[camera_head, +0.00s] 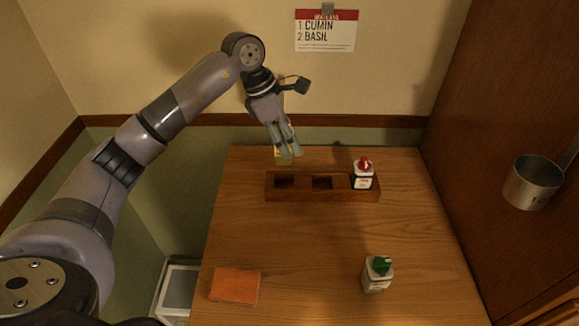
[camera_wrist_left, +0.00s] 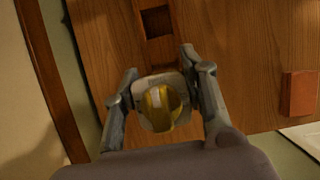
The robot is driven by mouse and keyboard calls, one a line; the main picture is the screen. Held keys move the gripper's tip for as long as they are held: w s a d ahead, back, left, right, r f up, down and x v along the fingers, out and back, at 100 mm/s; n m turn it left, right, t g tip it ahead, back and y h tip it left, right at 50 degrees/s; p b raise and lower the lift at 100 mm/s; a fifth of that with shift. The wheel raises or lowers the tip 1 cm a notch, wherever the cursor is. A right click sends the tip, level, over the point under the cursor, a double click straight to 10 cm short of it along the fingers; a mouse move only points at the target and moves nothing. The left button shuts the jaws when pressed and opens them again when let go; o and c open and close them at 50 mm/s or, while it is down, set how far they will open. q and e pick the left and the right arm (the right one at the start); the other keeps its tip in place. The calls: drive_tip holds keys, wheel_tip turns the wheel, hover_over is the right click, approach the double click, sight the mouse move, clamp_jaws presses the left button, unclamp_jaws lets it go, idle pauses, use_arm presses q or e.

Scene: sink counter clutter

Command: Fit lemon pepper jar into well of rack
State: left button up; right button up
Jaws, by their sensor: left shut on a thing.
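My left gripper (camera_head: 287,153) is shut on a jar with a yellow cap (camera_wrist_left: 160,106), likely the lemon pepper jar; its label cannot be read. In the head view the jar (camera_head: 281,157) shows partly behind the fingers, at the far edge of the table, behind the rack's left end. The wooden rack (camera_head: 303,195) has three wells in a row. The left and middle wells look empty, and a red-capped jar (camera_head: 363,178) stands in the right one. In the wrist view the fingers lie on both sides of the jar, and part of the rack (camera_wrist_left: 160,46) shows beyond it. My right gripper is not in view.
A green-capped jar (camera_head: 377,275) stands on the table (camera_head: 310,245) at front right. An orange block (camera_head: 234,285) lies at front left. A metal cup (camera_head: 532,182) hangs at the right wall. A card (camera_head: 325,32) reading "1 CUMIN 2 BASIL" hangs on the back wall. The table's middle is clear.

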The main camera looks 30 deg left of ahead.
use_arm(q)
drive_tip(key=p, duration=0.1)
hover_over(295, 181)
drive_tip(key=a, duration=0.2)
drive_tip(key=f, duration=0.5)
drive_tip(key=shift+s+d, duration=0.25)
drive_tip(key=shift+f, duration=0.6)
wheel_tip(295, 181, down, 3)
drive_tip(key=shift+f+p, duration=0.15)
drive_tip(key=shift+p, duration=0.45)
drive_tip(key=shift+f, duration=0.35)
drive_tip(key=shift+f+b, duration=0.2)
drive_tip(key=shift+b, duration=0.1)
drive_tip(key=o, duration=1.2)
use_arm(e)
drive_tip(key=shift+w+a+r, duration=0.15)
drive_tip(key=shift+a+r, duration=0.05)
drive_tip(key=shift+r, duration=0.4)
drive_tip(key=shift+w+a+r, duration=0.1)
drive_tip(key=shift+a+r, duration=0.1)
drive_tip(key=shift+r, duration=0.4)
